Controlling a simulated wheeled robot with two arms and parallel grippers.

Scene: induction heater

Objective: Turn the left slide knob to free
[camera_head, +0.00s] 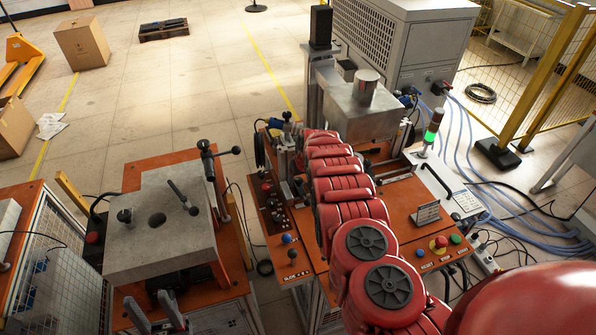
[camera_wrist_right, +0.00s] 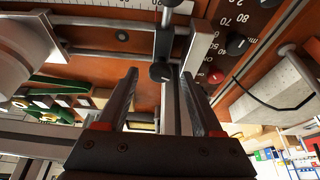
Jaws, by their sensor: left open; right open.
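In the right wrist view my right gripper (camera_wrist_right: 160,84) is open, its two fingers apart. A dark round knob (camera_wrist_right: 160,72) on a metal post shows in the gap between the fingertips; contact is not visible. Another black knob (camera_wrist_right: 237,46) sits by a numbered scale to the right. In the head view, my red right arm reaches over the orange machine and hides its gripper. My left gripper (camera_head: 153,308) is open and empty at bottom left.
A grey block with levers (camera_head: 160,222) stands on an orange bench (camera_head: 150,173) at left. A red emergency button (camera_head: 439,243) and a signal lamp (camera_head: 433,125) are on the machine's right side. A yellow fence (camera_head: 540,75) and blue hoses lie beyond.

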